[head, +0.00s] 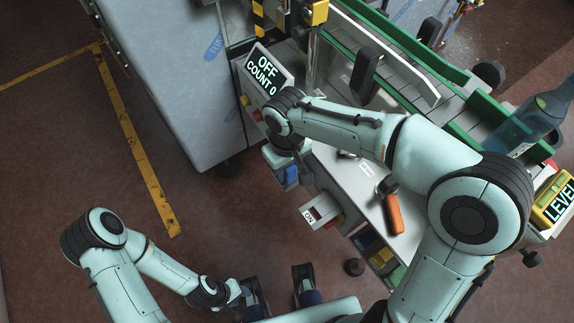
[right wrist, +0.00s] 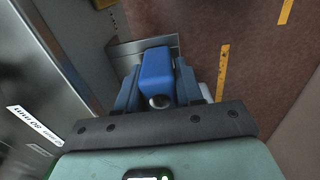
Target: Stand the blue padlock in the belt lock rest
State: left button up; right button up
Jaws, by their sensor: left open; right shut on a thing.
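The blue padlock (right wrist: 158,76) is between the fingers of my right gripper (right wrist: 157,97) in the right wrist view. A round metal part shows on its near end. In the head view the blue padlock (head: 291,177) shows below my right wrist, at the left edge of the machine's bench. My right gripper (head: 284,168) is shut on it. A grey metal tray-like part (right wrist: 144,50) lies just beyond the padlock; I cannot tell whether it is the belt lock rest. My left gripper (head: 240,291) is low in the head view, away from the padlock, open, its fingers hard to make out.
A panel reading OFF, COUNT 0 (head: 264,75) stands behind my right wrist. A small ON box (head: 313,215) and an orange-handled tool (head: 394,212) are at the bench (head: 350,184). A large grey cabinet (head: 180,75) stands at left. The floor between is clear.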

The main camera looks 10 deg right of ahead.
jog(key=shift+f, duration=0.1)
jog(key=o, duration=1.2)
notch_tip(320, 180, up, 13)
jog(key=p, duration=0.2)
jog(key=shift+r+p, duration=0.2)
jog(key=shift+p, duration=0.15)
